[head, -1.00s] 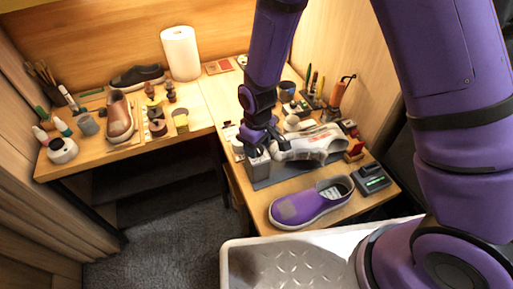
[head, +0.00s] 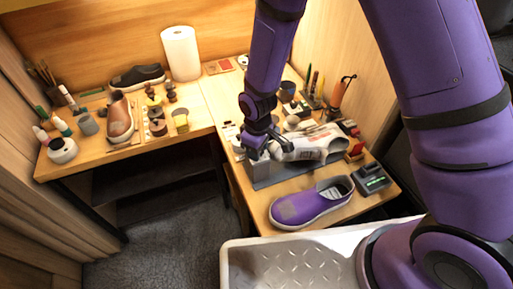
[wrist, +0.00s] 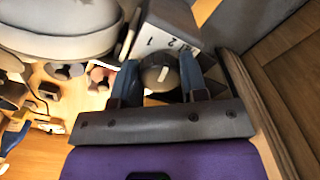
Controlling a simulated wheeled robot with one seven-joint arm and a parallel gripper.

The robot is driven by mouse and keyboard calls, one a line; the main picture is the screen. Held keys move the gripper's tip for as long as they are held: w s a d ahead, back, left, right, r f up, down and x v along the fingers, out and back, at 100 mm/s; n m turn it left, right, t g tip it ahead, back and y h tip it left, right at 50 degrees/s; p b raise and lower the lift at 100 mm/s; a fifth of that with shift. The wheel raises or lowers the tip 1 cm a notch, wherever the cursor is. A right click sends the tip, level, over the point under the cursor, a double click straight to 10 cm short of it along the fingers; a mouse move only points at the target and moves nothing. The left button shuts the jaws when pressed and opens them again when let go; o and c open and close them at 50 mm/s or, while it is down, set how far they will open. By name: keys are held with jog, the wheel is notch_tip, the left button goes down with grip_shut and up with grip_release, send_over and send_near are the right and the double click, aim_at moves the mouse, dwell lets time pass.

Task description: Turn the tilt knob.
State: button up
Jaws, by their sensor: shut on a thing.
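The tilt knob (wrist: 160,74) is dark and round with a pale pointer line, on a grey block with printed numbers (wrist: 165,40) in the wrist view. My gripper (wrist: 162,80) is shut on the knob, one blue-grey finger on each side. In the head view my gripper (head: 260,150) reaches down to the top of the grey stand (head: 262,168); the knob is hidden there. A white sneaker (head: 318,147) is beside my gripper, over the stand's grey base, and its pale underside fills the upper left of the wrist view (wrist: 60,35).
A purple slip-on shoe (head: 310,204) lies in front of the stand. A dark box with a green display (head: 371,179) is at its right. Bottles and tools crowd the right wall. A paper roll (head: 181,53) and more shoes stand on the back bench.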

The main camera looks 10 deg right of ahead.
jog(key=shift+n, duration=1.1)
jog(key=n, duration=0.4)
jog(key=n, duration=0.4)
jog(key=shift+n, duration=2)
